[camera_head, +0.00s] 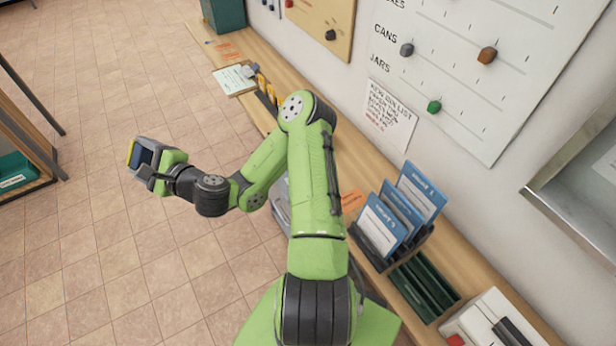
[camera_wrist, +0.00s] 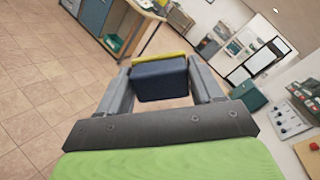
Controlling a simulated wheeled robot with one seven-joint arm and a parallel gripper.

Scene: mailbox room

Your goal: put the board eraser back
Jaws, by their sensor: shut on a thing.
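The board eraser, a dark blue block with a yellow edge, is in my gripper. In the wrist view the eraser (camera_wrist: 160,80) sits between the two grey fingers of my gripper (camera_wrist: 163,88), which are shut on it. In the head view the eraser (camera_head: 133,155) shows at the end of my green arm, at the left, held over open floor and away from the wall counter. My gripper (camera_head: 148,165) partly hides it there. I cannot tell where its resting place is.
A wooden counter (camera_head: 262,58) runs along the wall with blue booklets in a holder (camera_head: 372,262) and a green slotted tray (camera_head: 424,287). A whiteboard (camera_head: 470,60) with coloured magnets hangs above. A shelf unit (camera_head: 40,160) stands at the left. The tiled floor between is clear.

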